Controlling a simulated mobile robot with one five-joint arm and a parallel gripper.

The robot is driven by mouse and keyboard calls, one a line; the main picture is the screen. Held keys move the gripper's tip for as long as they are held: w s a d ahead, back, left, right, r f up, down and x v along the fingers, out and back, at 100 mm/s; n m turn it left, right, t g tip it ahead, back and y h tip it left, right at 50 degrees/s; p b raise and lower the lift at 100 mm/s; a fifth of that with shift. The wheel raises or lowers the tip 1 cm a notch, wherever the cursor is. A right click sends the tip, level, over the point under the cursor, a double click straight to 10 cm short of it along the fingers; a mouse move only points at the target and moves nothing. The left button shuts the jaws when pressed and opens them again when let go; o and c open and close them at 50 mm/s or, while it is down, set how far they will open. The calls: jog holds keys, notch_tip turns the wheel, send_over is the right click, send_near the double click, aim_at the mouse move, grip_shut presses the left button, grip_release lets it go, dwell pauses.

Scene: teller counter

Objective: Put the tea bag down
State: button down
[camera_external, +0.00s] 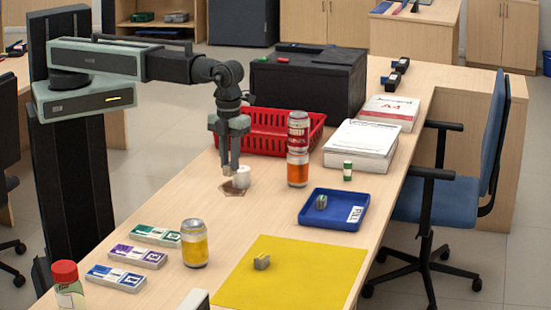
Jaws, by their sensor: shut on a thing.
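My gripper (229,168) points straight down over the wooden counter, left of the red basket. It is shut on the tea bag (227,172), a small tan piece at the fingertips, mostly hidden by the fingers. A small white cylinder (243,176) stands just right of the fingertips. A flat brown piece (233,189) lies on the counter just below them. I cannot tell whether the tea bag touches either one.
The red basket (268,132) and two stacked cans (298,149) stand to the right. A blue tray (322,222) and yellow mat (285,285) lie nearer the front. A yellow can (194,243) stands front left beside several small boxes. The counter left of my gripper is clear.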

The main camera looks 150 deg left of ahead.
notch_tip(320, 180, up, 12)
jog(key=p, duration=0.9)
jog(key=s+a+f+b, duration=0.4)
jog(key=s+f+b, duration=0.2)
jog(key=s, duration=0.3)
jog(key=s+a+f+n+b, duration=0.1)
jog(key=s+a+f+b, duration=0.3)
jog(key=s, duration=0.5)
jog(key=s+a+f+n+b, duration=0.1)
jog(key=s+a+f+b, duration=0.3)
jog(key=s+f+b, duration=0.5)
jog(key=shift+s+a+f, duration=0.15)
jog(key=shift+s, duration=0.4)
jog(key=shift+s+a, duration=0.1)
jog(key=shift+s, duration=0.05)
jog(key=b, duration=0.1)
send_over(282, 174)
jog(key=shift+d+f, duration=0.4)
jog(key=shift+f, duration=0.25)
jog(key=f+b, duration=0.4)
jog(key=shift+a, duration=0.25)
jog(key=shift+r, duration=0.25)
jog(key=c, duration=1.3)
grip_release()
jog(key=shift+f, duration=0.15)
